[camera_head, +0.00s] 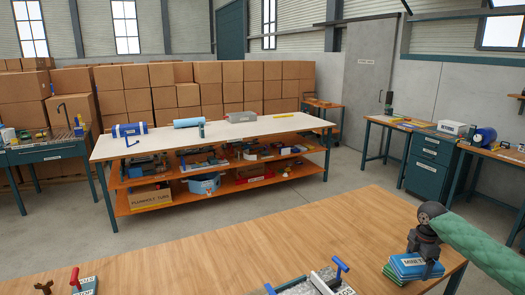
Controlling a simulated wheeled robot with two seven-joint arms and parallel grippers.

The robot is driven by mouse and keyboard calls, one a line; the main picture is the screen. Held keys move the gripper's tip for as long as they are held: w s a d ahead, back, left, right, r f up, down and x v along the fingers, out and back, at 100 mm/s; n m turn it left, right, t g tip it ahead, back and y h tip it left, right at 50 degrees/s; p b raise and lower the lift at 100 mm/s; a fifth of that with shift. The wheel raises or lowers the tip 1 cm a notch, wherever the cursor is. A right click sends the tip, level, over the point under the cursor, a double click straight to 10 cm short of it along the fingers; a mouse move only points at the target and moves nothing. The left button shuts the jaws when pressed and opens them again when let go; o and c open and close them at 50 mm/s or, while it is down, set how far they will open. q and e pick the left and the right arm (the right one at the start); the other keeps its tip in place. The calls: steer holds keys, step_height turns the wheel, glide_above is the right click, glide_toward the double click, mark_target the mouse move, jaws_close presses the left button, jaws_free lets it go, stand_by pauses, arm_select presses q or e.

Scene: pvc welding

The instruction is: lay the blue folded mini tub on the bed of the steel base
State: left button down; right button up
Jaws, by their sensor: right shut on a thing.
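The blue folded mini tub (408,264) is at the right end of the near wooden table, with a white label on its top. My right gripper (428,267) comes down over it from the right and is shut on it. Layers with a green edge show under the blue one; I cannot tell whether the tub touches them. A grey steel base (300,287) with blue handles and a dark bar is at the bottom edge, left of the tub. It is partly cut off, so its bed shows only in part. My left gripper is not in view.
A red-handled tool (75,278) and a small dark item lie at the near table's lower left. The wooden table top (220,255) between them and the tub is mostly bare. A white-topped workbench (250,131) with loaded shelves stands beyond, across open floor.

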mark_target(405, 268)
steer(key=m, duration=0.2)
steer(key=shift+w+f+m, duration=0.15)
steer(key=shift+m, duration=0.85)
steer(key=m, duration=0.2)
steer(key=shift+s+a+r+m, duration=0.25)
steer(key=shift+r+m, duration=0.05)
steer(key=m, duration=0.1)
steer(key=a+m, duration=0.1)
steer(key=m, duration=0.1)
steer(key=shift+s+a+m, duration=0.2)
steer(key=shift+s+m, duration=0.05)
steer(key=shift+m, duration=0.15)
steer(key=a+m, duration=0.2)
steer(key=s+a+m, duration=0.1)
steer(key=a+m, duration=0.1)
steer(key=shift+s+m, duration=0.2)
steer(key=shift+m, duration=0.2)
steer(key=s+a+m, duration=0.1)
steer(key=s+a, duration=0.2)
steer(key=a, duration=0.7)
steer(key=s+a+f, duration=0.1)
steer(key=s+a, duration=0.3)
steer(key=a, duration=0.6)
steer(key=s+a+f+m, duration=0.1)
steer(key=s+a, duration=0.2)
steer(key=a, duration=0.6)
steer(key=shift+s+a+m, duration=0.25)
steer(key=shift+a+m, duration=0.05)
steer(key=shift+a, duration=0.1)
